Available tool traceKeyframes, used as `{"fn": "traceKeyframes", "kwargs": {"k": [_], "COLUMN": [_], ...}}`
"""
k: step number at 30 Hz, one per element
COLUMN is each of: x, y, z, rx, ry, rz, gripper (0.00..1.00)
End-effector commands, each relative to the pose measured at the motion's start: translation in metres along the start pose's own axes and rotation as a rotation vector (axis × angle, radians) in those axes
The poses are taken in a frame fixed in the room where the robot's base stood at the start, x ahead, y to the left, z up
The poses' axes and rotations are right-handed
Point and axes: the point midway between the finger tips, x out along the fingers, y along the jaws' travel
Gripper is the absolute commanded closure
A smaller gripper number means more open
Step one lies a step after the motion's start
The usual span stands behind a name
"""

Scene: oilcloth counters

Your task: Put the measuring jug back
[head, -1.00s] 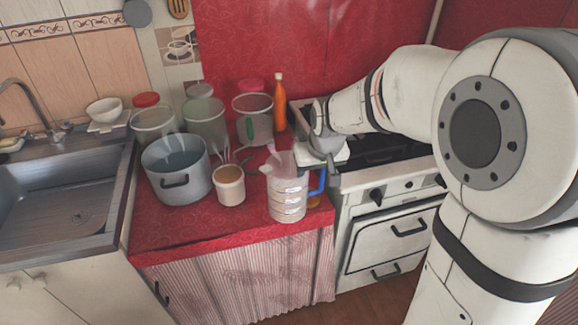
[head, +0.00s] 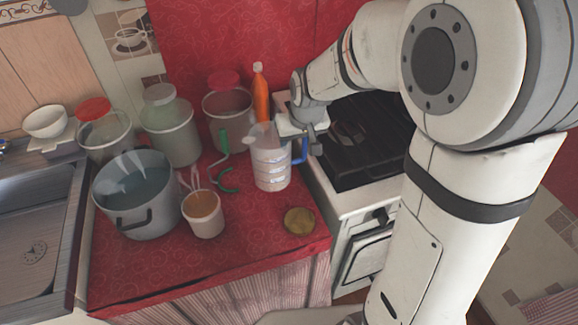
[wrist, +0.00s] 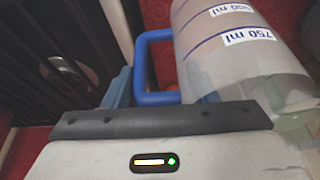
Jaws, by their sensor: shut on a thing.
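The measuring jug (head: 271,166) is clear to whitish with printed bands and a blue handle (head: 301,150). It is upright over the red counter near its right side, in front of the orange bottle. I cannot tell if its base touches the cloth. My gripper (head: 304,132) is shut on the handle from the right, by the stove edge. In the wrist view the jug (wrist: 235,50) shows volume labels, and the blue handle (wrist: 146,68) meets the jaws. The fingertips are mostly hidden there.
A brass-coloured round thing (head: 299,220) lies in front of the jug. A green utensil (head: 224,165), an orange-filled cup (head: 203,214) and a grey pot (head: 138,195) stand left. Lidded jars and an orange bottle (head: 261,93) stand behind. The stove (head: 358,140) is right.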

Motion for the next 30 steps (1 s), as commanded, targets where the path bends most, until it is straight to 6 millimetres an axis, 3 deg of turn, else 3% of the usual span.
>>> {"fn": "traceKeyframes", "kwargs": {"k": [3, 14, 26, 27, 30], "x": [0.019, 0.059, 0.066, 0.066, 0.065], "y": [0.001, 0.001, 0.002, 0.002, 0.002], "z": [0.007, 0.022, 0.024, 0.024, 0.024], "rx": [0.001, 0.003, 0.003, 0.003, 0.003], "ry": [-0.001, -0.001, 0.003, 0.001, 0.001], "rz": [0.0, 0.001, 0.001, 0.001, 0.001], "gripper": [1.0, 1.0, 1.0, 0.46, 0.38]}}
